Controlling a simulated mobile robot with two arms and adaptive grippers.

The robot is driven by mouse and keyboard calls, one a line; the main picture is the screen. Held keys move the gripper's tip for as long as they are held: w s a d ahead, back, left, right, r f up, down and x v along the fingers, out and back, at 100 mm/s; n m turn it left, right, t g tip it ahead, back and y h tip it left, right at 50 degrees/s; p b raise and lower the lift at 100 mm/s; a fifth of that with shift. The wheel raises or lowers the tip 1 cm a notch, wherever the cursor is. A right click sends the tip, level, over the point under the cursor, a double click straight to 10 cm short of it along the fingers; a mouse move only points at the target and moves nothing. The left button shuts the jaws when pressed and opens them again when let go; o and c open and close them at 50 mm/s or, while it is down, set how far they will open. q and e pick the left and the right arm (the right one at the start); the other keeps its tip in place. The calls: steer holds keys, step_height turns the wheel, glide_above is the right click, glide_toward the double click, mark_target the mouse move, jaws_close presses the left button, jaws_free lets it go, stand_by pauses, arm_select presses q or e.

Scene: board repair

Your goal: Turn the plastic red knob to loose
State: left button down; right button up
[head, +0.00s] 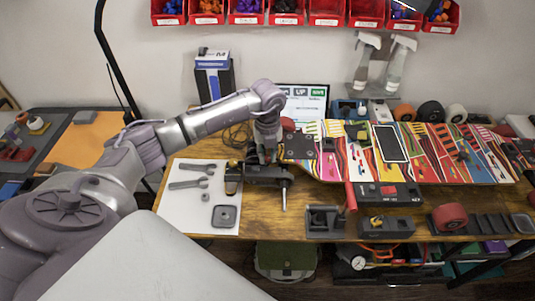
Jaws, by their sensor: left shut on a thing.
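My left gripper (263,153) comes down from above onto the black clamp (262,173) at the left end of the colourful skateboard deck (330,155). It is shut on a small part at the top of the clamp, apparently the red knob, which the fingers hide almost wholly. A metal rod (284,196) sticks out of the clamp toward the front. A dark red round piece (288,124) shows just right of the gripper; I cannot tell whether it belongs to the knob. My right gripper is not in view.
A white mat with wrenches (188,184) and a grey square part (224,216) lies left of the clamp. A red-handled tool (350,197) and black holders (387,227) stand at the front. A screen (303,104) and spray bottles (399,67) are behind.

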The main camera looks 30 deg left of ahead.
mark_target(267, 157)
arm_select(q)
steer(key=shift+w+r+n, duration=0.1)
steer(key=shift+n, duration=0.3)
steer(key=c, duration=1)
jaws_free()
steer(key=shift+a+r, duration=0.1)
steer(key=shift+r, duration=3.85)
